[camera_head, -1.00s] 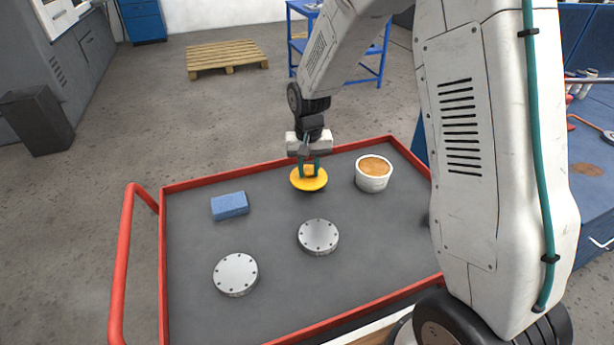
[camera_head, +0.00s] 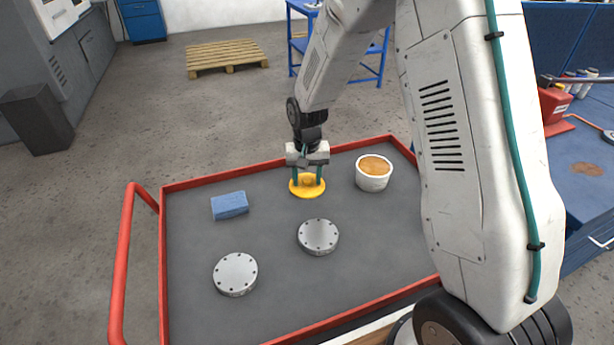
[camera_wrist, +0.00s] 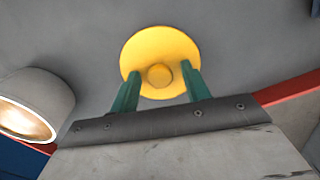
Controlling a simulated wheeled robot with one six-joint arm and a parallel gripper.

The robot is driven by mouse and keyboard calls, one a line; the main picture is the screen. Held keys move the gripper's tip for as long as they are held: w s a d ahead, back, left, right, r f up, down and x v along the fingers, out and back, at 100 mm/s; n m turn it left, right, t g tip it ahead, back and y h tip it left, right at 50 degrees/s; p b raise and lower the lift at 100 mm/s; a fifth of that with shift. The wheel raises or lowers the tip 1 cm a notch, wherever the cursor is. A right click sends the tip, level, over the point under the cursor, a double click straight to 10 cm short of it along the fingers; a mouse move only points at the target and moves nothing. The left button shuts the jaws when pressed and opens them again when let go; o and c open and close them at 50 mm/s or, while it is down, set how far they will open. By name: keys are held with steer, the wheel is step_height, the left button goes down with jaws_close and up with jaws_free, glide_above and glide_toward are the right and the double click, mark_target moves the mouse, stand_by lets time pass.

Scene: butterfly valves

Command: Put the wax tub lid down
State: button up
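The yellow wax tub lid (camera_head: 307,191) lies flat on the grey top of the red-rimmed cart, with its round knob up. The knob also shows in the wrist view, in the middle of the lid (camera_wrist: 160,46). My gripper (camera_head: 307,179) is just above the lid, pointing down. Its two green fingers stand apart on either side of the knob, with a gap on both sides in the wrist view. The white wax tub (camera_head: 372,179), open with orange-brown wax inside, stands to the right of the lid.
Two round grey metal discs with bolt holes lie nearer on the cart, one in the middle (camera_head: 318,235) and one at left (camera_head: 236,272). A blue block (camera_head: 230,205) lies left of the lid. A red rim (camera_head: 220,177) edges the cart (camera_head: 290,300).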

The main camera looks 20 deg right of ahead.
mark_target(307, 179)
steer(key=shift+r, duration=0.1)
step_height(307, 179, up, 12)
steer(key=s+d+r+n, duration=0.1)
steer(key=s+d+r, duration=0.1)
steer(key=s+r, duration=1.15)
steer(key=s+d+n+t, duration=0.1)
steer(key=s+n, duration=0.1)
steer(key=s, duration=1.7)
steer(key=shift+s+r, duration=0.3)
